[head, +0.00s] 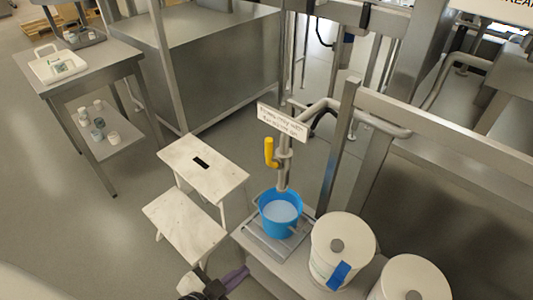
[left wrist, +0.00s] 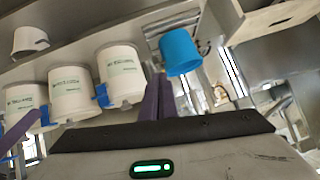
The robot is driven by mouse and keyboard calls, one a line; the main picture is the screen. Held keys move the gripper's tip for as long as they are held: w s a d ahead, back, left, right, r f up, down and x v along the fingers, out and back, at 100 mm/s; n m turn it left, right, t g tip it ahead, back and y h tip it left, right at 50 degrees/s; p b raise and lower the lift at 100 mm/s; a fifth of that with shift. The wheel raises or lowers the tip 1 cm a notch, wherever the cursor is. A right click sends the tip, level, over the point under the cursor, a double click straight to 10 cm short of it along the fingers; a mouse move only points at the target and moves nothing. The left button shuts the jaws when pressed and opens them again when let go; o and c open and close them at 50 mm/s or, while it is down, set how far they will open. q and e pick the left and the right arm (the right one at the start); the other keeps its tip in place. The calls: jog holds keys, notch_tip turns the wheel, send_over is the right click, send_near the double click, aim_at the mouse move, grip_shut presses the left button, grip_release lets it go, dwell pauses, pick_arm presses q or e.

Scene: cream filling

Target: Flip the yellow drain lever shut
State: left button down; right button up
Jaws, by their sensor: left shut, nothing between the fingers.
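The yellow drain lever (head: 270,152) stands about upright on the left side of the vertical drain pipe (head: 284,165) in the head view. A blue bucket (head: 266,222) stands below the pipe with pale liquid in it; the bucket also shows in the left wrist view (left wrist: 180,52). My left gripper (head: 240,276) is at the bottom of the head view, in front of and below the bucket, well apart from the lever. Its purple fingers (left wrist: 157,98) are together and empty in the left wrist view. The lever cannot be made out in the left wrist view. My right gripper does not show.
White lidded tubs (head: 337,270) stand right of the bucket on the bench. A sign (head: 282,122) hangs above the lever. A pale step stool (head: 215,172) stands left of the bucket. A side table (head: 100,66) is at the back left. The floor between is clear.

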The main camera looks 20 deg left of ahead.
pick_arm(q)
jog(key=w+r+m+t+h+p, duration=0.1)
jog(key=w+r+m+h, duration=0.1)
jog(key=r+m, duration=0.4)
jog(key=w+r+m+t+h+p, duration=0.1)
jog(key=w+r+m+t+h, duration=0.1)
jog(key=w+r+m, duration=0.3)
jog(key=w+a+r+m+t+h+p, duration=0.1)
jog(key=w+r+m+t+h, duration=0.1)
jog(key=w+r+m, duration=0.2)
notch_tip(320, 180, up, 6)
jog(key=m, duration=0.3)
jog(key=shift+r, duration=0.2)
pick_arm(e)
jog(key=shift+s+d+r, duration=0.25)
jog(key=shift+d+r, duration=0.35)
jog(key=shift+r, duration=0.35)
pick_arm(q)
jog(key=w+p, duration=0.1)
jog(key=w, duration=0.8)
jog(key=shift+w+d+p, duration=0.15)
jog(key=shift+d+p, duration=0.15)
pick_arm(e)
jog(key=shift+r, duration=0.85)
